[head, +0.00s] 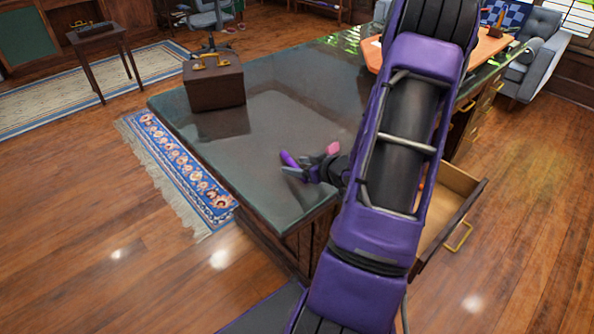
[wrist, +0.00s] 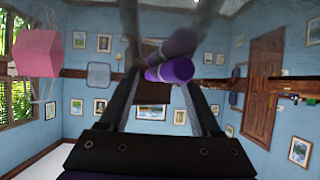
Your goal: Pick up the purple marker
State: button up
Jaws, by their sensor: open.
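The purple marker (head: 288,159) lies on the glossy dark desk top (head: 290,115), near its front-left part, right at the tips of my gripper (head: 303,167). In the wrist view the marker (wrist: 172,70) is a purple cylinder seen across the far ends of my two fingers (wrist: 158,85). A similar purple shape just above it looks like its reflection in the desk. My fingers are spread apart. I cannot tell whether either finger touches the marker. My arm hides part of the desk to the right.
A pink block-like object (head: 333,148) sits just behind my gripper, and shows at left in the wrist view (wrist: 38,53). A brown briefcase (head: 213,84) stands on the desk at the left. An open drawer (head: 452,205) juts out at the right. The middle desk top is clear.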

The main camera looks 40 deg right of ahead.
jog(key=shift+c, duration=0.3)
grip_shut()
dwell(0.3)
